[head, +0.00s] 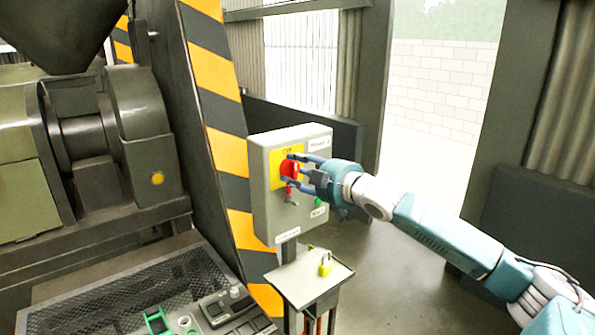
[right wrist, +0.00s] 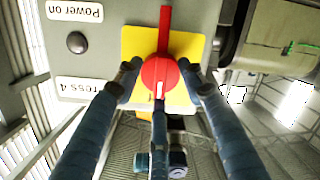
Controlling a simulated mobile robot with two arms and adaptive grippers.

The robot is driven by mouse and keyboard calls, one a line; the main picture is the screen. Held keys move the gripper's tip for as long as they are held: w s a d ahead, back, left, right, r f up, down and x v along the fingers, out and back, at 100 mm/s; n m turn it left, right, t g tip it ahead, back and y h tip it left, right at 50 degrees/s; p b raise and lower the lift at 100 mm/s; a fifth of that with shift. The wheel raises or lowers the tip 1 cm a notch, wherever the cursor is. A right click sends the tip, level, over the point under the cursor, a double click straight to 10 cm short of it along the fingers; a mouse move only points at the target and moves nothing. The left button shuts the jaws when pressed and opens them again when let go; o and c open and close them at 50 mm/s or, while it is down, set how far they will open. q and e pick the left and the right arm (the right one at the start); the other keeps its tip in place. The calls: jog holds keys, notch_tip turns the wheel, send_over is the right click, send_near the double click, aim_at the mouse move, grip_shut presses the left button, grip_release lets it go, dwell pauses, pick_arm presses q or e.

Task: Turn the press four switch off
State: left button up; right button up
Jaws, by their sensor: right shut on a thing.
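The press four switch is a red rotary knob (head: 291,168) on a yellow plate, on the front of a grey control box (head: 262,200). In the right wrist view the red switch (right wrist: 160,76) has its long handle pointing to the top of the picture; a label reading "Press 4" (right wrist: 83,87) is beside the plate. My right gripper (head: 297,172) is at the box front, its blue fingers on both sides of the knob, shut on it; the fingers also show in the right wrist view (right wrist: 160,82). My left gripper is not in view.
A small shelf (head: 300,287) below the box holds a yellow padlock (head: 325,264). A striped post (head: 222,100) and a large press machine (head: 100,140) stand left of the box. A mesh-topped surface (head: 130,295) is at lower left. Open floor lies to the right.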

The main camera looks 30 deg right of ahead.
jog(key=o, duration=1.2)
jog(key=shift+c, duration=0.2)
jog(key=shift+s+d, duration=0.2)
jog(key=shift+s, duration=1.45)
jog(key=shift+s+d+r, duration=0.1)
jog(key=shift+s+r, duration=0.05)
jog(key=shift+s, duration=0.5)
send_near(296, 171)
jog(key=shift+s+d+r, duration=0.1)
jog(key=shift+s+r, duration=0.1)
jog(key=shift+s, duration=0.45)
jog(key=shift+s+r, duration=0.2)
jog(key=shift+s, duration=0.45)
